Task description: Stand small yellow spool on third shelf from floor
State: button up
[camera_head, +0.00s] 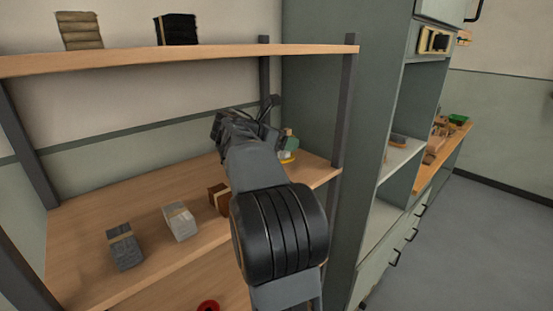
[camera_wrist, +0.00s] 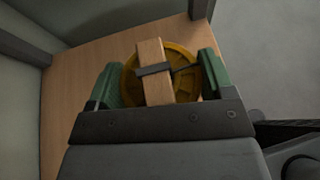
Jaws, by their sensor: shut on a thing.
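The small yellow spool (camera_wrist: 183,88) is between the green fingers of my gripper (camera_wrist: 160,78) in the wrist view. A light wooden bar with a dark band lies across the spool's face in that view. My own arm hides most of the gripper and spool there. I cannot tell whether the spool touches the shelf.
On the middle shelf stand a dark grey bundle (camera_head: 124,250), a pale grey bundle (camera_head: 180,222) and a brown bundle (camera_head: 218,198). The upper shelf (camera_head: 200,54) overhangs with two bundles. A dark post (camera_head: 344,110) stands right of my gripper. A red thing (camera_head: 208,306) lies lower down.

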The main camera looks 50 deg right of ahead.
aim_at(277, 154)
jog(key=shift+f, duration=2.4)
jog(key=shift+f, duration=0.15)
jog(key=o, duration=0.9)
jog(key=shift+o, duration=0.2)
jog(key=shift+a+r, duration=0.15)
jog(key=shift+r, duration=0.05)
jog(key=v, duration=1.1)
jog(key=shift+a+b, duration=0.4)
jog(key=shift+r, duration=0.15)
